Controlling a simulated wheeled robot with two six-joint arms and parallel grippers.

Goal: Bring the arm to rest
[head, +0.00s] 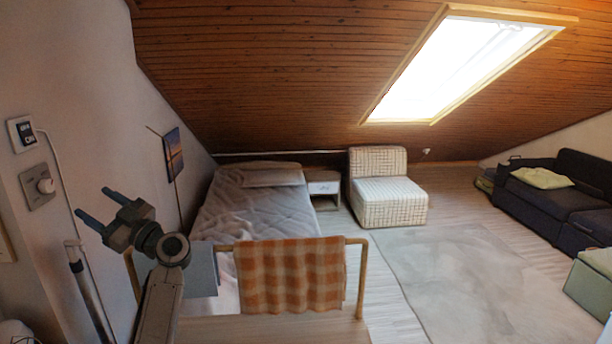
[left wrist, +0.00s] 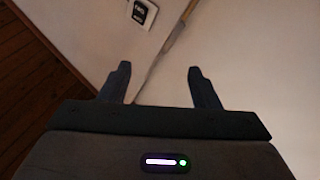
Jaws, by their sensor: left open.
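My left gripper (head: 102,208) is raised at the left of the head view, in front of the white wall. Its two blue-grey fingers are apart and point up and left. In the left wrist view the same gripper (left wrist: 158,82) shows both fingers spread with nothing between them. My right gripper is in neither view.
A wooden rail with an orange checked towel (head: 290,275) stands in front of the bed (head: 250,207). The rug (head: 470,270) at the right is clear.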

